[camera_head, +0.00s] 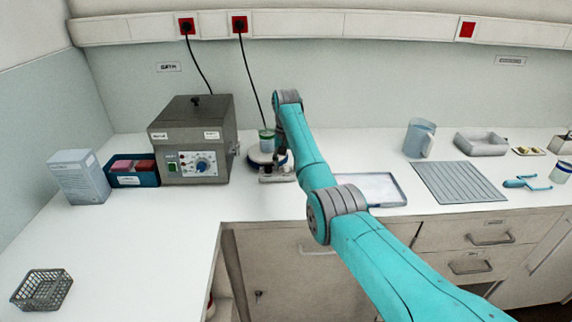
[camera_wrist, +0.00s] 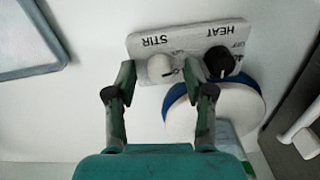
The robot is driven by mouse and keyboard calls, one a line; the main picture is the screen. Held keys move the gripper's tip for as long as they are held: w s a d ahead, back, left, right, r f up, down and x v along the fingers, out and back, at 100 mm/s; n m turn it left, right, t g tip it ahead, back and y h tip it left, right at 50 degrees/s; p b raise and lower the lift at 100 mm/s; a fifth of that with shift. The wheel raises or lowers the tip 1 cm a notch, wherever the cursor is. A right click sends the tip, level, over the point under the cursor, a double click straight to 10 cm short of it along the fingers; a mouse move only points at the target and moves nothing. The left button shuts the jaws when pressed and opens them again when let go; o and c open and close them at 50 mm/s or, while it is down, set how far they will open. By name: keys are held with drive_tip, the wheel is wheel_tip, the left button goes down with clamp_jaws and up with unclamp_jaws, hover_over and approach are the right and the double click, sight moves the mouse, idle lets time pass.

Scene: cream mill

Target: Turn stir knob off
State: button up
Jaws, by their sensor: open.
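The white stir knob (camera_wrist: 160,68) sits on the grey control panel (camera_wrist: 190,38), beside the word STIR, which appears upside down. The black heat knob (camera_wrist: 218,62) is to its right. My gripper (camera_wrist: 161,76) is open, with one finger on each side of the stir knob in the picture. I cannot tell whether either finger touches it. The right finger lies between the two knobs. In the head view the stirrer's front panel (camera_head: 278,179) shows below my gripper (camera_head: 281,162), and the knobs are too small to make out.
A round blue-and-white plate (camera_wrist: 228,112) adjoins the panel, and a beaker (camera_head: 266,141) stands on it in the head view. A grey control box (camera_head: 190,135) is to the left. A shallow tray (camera_head: 372,190) lies to the right.

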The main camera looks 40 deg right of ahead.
sight(286, 166)
clamp_jaws()
drive_tip(key=shift+n, duration=2.3)
unclamp_jaws()
drive_tip(key=shift+r, duration=3.7)
